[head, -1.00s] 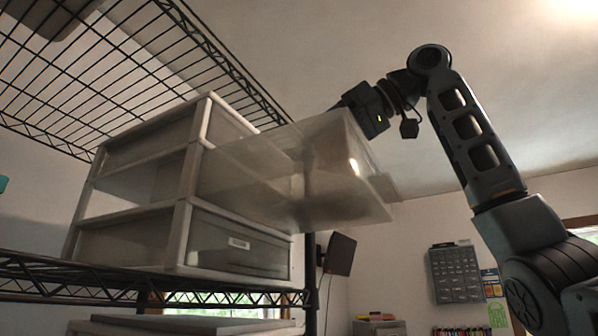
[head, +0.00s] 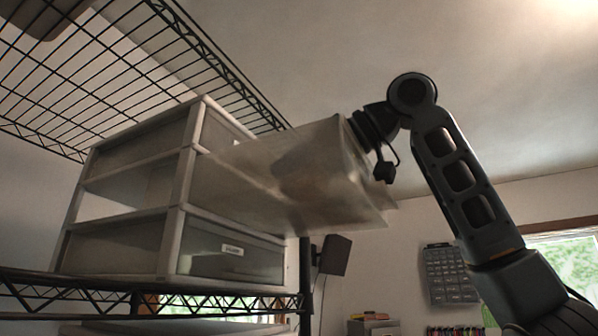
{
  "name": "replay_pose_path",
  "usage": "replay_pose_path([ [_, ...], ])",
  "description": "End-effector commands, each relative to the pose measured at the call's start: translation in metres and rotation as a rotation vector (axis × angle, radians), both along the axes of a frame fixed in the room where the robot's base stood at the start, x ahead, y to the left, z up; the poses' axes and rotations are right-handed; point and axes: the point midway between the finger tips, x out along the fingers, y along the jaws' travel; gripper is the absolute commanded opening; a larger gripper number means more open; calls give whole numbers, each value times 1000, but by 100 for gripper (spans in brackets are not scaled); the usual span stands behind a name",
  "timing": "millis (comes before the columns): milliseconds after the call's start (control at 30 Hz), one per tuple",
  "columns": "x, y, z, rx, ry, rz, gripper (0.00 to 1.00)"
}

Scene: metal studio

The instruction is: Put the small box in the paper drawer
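A three-drawer unit with pale frames (head: 175,210) stands on the wire shelf at the left of the head view. Its middle drawer, a translucent bin (head: 330,205), is pulled far out to the right. The lower drawer with a white label (head: 232,250) is closed. My arm comes from the right and my wrist is at the top right edge of the open drawer. My gripper (head: 305,172) is only a dim, blurred shape through the drawer wall, so its fingers cannot be made out. The small box cannot be clearly told apart; a brownish blur shows through the drawer.
A black wire shelf (head: 150,285) carries the unit, and another wire rack (head: 120,70) hangs above it. A dark speaker-like box (head: 333,255) is on a stand below the drawer. A grey wall organizer (head: 450,273) hangs behind.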

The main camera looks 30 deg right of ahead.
Motion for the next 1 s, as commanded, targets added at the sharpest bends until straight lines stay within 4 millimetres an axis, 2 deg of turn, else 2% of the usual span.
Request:
replay_pose_path([
  [533,0,0,-13,-2,1,0,39],
  [567,0,0,-13,-1,2,0,70],
  [800,1,1,-15,-2,5,1,93],
  [1000,1,1,-16,-3,7,1,94],
])
